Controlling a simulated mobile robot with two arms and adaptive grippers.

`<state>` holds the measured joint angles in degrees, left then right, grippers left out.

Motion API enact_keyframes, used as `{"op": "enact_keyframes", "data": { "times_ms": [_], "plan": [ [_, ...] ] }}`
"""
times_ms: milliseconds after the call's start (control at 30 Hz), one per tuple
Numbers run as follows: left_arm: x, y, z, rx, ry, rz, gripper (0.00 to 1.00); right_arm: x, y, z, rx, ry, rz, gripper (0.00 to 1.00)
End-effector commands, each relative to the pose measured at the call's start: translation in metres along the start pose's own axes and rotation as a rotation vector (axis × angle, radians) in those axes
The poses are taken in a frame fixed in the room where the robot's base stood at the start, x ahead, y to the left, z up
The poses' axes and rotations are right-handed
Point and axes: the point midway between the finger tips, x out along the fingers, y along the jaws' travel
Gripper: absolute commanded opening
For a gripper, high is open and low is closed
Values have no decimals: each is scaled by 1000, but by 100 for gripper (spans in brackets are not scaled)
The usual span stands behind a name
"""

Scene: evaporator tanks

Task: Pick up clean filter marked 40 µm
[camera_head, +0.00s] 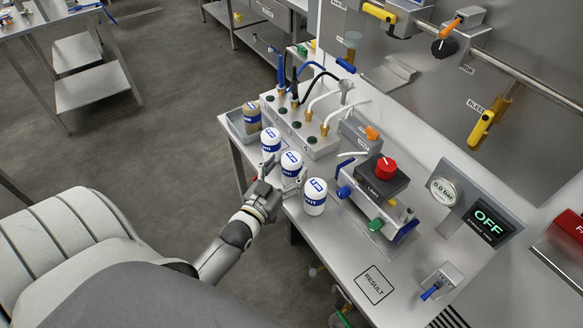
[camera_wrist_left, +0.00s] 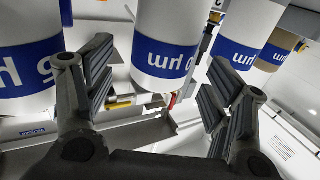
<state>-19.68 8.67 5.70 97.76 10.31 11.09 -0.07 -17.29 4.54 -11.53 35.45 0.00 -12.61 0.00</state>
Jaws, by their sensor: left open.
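Three white filter canisters with blue label bands stand in a row along the bench's near edge: a far one (camera_head: 271,141), a middle one (camera_head: 290,160) and a near one (camera_head: 315,192). My left gripper (camera_head: 280,178) is open beside the middle one. In the left wrist view, a white canister (camera_wrist_left: 166,40) stands between and beyond my open fingers (camera_wrist_left: 158,88). Others stand to its left (camera_wrist_left: 25,60) and right (camera_wrist_left: 250,25). The labels show "µm" upside down, their numbers partly cut off, so I cannot tell which is 40 µm. My right gripper is not in view.
A brownish filter (camera_head: 252,114) sits in a grey tray (camera_head: 236,124) at the bench's far end. Behind the row is a manifold (camera_head: 300,130) with tubes. A filter housing with a red knob (camera_head: 386,168) stands to the right. The area marked RESULT (camera_head: 374,284) is clear.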

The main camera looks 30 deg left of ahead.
Motion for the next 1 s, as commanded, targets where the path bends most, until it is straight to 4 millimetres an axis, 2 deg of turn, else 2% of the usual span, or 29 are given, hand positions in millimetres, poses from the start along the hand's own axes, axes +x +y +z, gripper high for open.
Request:
{"op": "enact_keyframes", "data": {
  "times_ms": [33,200,533,933,1000],
  "plan": [
    [8,-1,-3,1,2,0,76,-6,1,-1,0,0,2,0],
    [25,-1,-1,0,2,0,76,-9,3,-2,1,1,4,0],
    [29,-1,1,0,0,0,76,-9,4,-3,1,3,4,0],
    [29,-1,1,0,0,0,26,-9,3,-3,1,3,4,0],
    [29,-1,0,0,2,0,22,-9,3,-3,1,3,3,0]
  ]
}}
